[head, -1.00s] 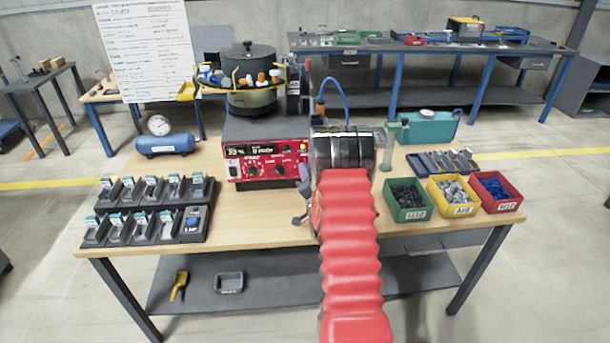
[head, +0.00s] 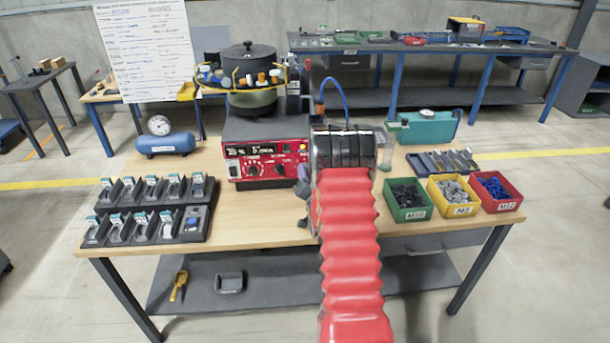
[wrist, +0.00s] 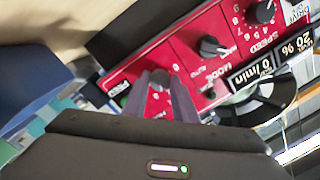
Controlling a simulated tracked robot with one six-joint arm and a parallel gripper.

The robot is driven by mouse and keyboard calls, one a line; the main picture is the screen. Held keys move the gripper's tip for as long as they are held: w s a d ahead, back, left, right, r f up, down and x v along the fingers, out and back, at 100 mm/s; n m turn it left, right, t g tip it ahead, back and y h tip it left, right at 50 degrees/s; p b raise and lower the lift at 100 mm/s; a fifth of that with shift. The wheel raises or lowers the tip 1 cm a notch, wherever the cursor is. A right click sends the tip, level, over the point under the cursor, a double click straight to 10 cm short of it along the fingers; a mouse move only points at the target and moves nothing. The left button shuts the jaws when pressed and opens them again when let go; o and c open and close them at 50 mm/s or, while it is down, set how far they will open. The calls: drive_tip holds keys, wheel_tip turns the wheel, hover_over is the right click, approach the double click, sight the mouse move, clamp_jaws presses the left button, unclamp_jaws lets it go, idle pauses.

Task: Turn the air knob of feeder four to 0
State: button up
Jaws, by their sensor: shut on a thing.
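The red feeder control panel (head: 268,160) faces me below the dark bowl feeder (head: 249,85). In the wrist view the panel (wrist: 185,60) is close, with a dark SPEED knob (wrist: 260,12), a MODE knob (wrist: 212,46) and a third small knob (wrist: 160,77). The two purple-grey fingers of my gripper (wrist: 160,88) are shut on this third knob. Its label and scale are mostly hidden by the fingers, so I cannot read its setting. In the head view my arm hides the panel's right end and the held knob.
A black tray (head: 148,234) with several small packs stands at the left. Green (head: 410,214), yellow (head: 456,210) and red (head: 497,205) bins stand at the right. A blue air tank (head: 165,143) with a gauge is behind left.

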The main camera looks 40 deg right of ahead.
drive_tip(key=shift+w+a+r+n+g+h, duration=0.1)
drive_tip(key=shift+n+g+h, duration=0.2)
drive_tip(key=shift+n, duration=3.35)
drive_tip(key=shift+w+a+n+g+h, duration=0.1)
drive_tip(key=shift+n+g+h, duration=0.2)
drive_tip(key=shift+n, duration=3.4)
drive_tip(key=shift+w+a+r+n+g+h, duration=0.1)
drive_tip(key=shift+n+g+h, duration=0.15)
drive_tip(key=shift+n, duration=3.4)
drive_tip(key=shift+f, duration=0.1)
drive_tip(key=o, duration=0.7)
drive_tip(key=shift+c, duration=0.2)
drive_tip(key=o, duration=0.4)
drive_tip(key=shift+s+d, duration=0.1)
